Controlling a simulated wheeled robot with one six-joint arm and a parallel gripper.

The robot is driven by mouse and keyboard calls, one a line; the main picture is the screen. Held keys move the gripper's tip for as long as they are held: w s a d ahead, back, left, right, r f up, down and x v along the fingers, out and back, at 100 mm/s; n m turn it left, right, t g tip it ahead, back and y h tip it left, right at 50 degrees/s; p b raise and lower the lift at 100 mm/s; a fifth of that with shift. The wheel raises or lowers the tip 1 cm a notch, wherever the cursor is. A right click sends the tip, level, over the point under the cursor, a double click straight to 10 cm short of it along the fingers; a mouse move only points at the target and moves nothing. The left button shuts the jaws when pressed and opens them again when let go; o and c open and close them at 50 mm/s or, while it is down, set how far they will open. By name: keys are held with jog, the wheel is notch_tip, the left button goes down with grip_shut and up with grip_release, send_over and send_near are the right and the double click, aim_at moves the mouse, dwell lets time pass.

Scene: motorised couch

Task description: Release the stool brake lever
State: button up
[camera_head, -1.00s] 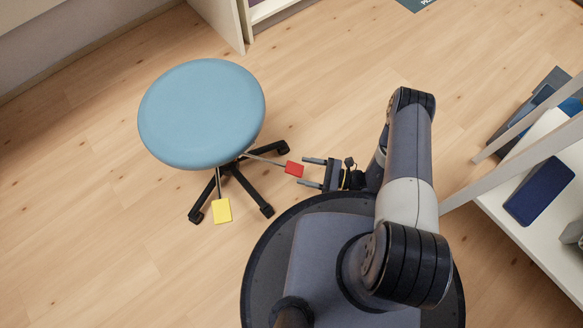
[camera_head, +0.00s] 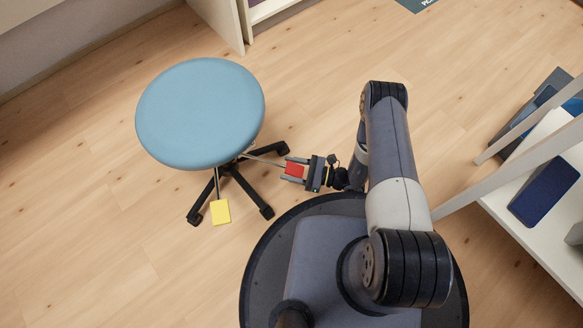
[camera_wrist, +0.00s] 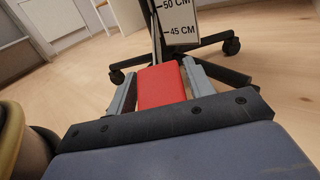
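The stool has a round blue seat (camera_head: 200,113) on a black wheeled base (camera_head: 247,188). A lever with a red paddle (camera_head: 294,170) sticks out to the right from under the seat. A second lever with a yellow paddle (camera_head: 220,212) points down toward the picture's bottom. My gripper (camera_head: 293,170) is open, with one finger on each side of the red paddle. In the wrist view the red paddle (camera_wrist: 162,86) lies between the two grey fingers, with narrow gaps beside it. No label on either paddle is readable.
A height scale (camera_wrist: 182,24) marked 50 CM and 45 CM shows behind the red paddle. A white shelf (camera_head: 540,235) with blue boxes stands at the right. A pale cabinet (camera_head: 222,18) stands at the top. The wooden floor left of the stool is clear.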

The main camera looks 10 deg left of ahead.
grip_shut()
jog(key=r+h+p, duration=0.1)
jog(key=r+p, duration=0.2)
jog(key=r+h+p, duration=0.2)
jog(key=r+p, duration=0.2)
jog(key=shift+d+r, duration=0.2)
jog(key=shift+r+p, duration=0.3)
jog(key=shift+r, duration=0.2)
jog(key=shift+o, duration=1.6)
grip_release()
jog(key=p+v, duration=0.2)
jog(key=v, duration=0.8)
jog(key=shift+d, duration=0.35)
